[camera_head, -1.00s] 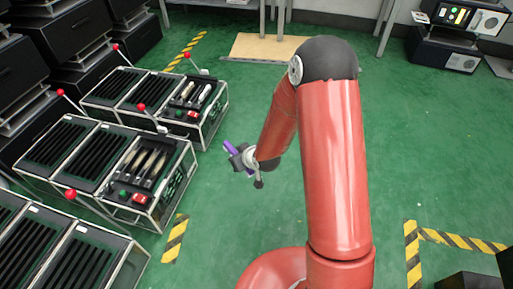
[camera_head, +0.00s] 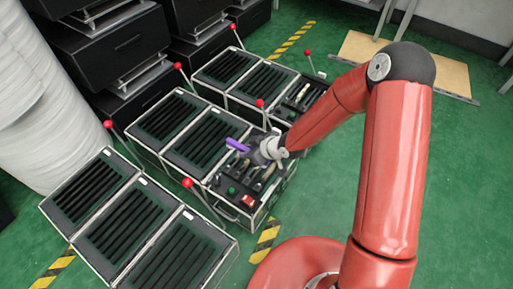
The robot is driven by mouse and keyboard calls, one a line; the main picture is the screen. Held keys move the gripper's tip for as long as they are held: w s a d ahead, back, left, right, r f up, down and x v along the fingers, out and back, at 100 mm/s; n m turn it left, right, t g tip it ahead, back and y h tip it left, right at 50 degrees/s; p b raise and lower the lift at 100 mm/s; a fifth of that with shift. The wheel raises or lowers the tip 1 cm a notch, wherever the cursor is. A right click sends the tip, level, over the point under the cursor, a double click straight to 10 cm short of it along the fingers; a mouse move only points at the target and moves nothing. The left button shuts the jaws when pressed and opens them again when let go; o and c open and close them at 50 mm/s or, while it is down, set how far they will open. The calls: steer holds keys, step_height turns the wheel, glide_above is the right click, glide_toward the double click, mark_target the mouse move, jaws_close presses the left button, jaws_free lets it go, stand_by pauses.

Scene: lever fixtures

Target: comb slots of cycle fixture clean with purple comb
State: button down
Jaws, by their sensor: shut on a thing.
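My gripper (camera_head: 256,150) is shut on the purple comb (camera_head: 238,145), which sticks out to its left. The gripper and comb hang over the middle fixture, near the border between its slotted panel (camera_head: 205,137) and its control end with a green button (camera_head: 231,190) and a red switch (camera_head: 249,201). The gripper hides part of this end. I cannot tell whether the comb touches the fixture. A back fixture (camera_head: 264,82) and a front fixture (camera_head: 135,228) have similar dark slots. No label shows which one is the cycle fixture.
Levers with red knobs (camera_head: 187,183) stand up around the fixtures, one close to the comb (camera_head: 260,103). Dark cabinets (camera_head: 120,45) and a white rounded stack (camera_head: 40,100) stand behind. Green floor (camera_head: 320,205) is clear right of the fixtures.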

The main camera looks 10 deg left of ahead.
steer(key=shift+f+b, duration=2.3)
steer(key=shift+f, duration=0.7)
steer(key=shift+r, duration=0.1)
